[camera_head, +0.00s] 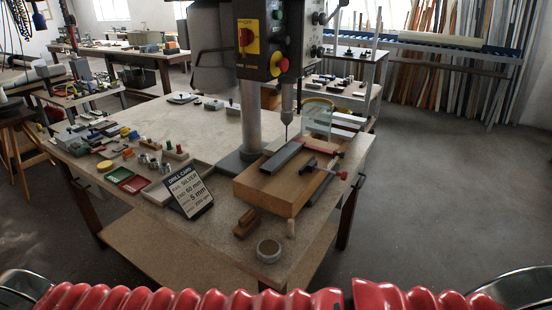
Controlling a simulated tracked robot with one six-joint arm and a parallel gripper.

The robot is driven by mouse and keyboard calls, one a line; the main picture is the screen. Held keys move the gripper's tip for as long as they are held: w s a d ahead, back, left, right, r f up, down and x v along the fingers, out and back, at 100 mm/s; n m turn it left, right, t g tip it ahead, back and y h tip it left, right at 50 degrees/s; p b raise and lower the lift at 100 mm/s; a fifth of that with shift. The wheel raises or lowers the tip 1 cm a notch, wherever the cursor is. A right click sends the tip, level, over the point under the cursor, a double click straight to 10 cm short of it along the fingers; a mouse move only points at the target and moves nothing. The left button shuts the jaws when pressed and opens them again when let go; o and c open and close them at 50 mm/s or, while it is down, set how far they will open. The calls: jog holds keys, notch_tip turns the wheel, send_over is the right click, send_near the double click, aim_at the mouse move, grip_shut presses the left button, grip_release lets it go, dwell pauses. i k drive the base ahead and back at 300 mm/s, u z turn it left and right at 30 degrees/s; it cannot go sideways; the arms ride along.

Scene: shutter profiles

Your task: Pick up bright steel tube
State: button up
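I cannot pick out the bright steel tube with certainty. A grey square-edged bar (281,158) lies on the wooden block (264,187) under the drill. Several light and dark profiles (347,121) lie side by side on the table behind it, to the right; their finish is too small to tell. Many long upright profiles (440,60) lean in a rack at the back right, some of them pale. My gripper is not in view.
A drill press (262,60) stands on the worktable (215,133). A drill card (188,191), a round tin (268,250), a brush (247,222) and red-handled clamps (325,170) are around it. Small parts crowd the table's left side. The floor (440,200) at right is clear.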

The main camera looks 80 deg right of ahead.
aim_at(274, 164)
jog(key=z, duration=0.35)
jog(key=i, duration=0.65)
jog(key=z, duration=0.95)
jog(key=i, duration=0.65)
jog(key=z, duration=0.45)
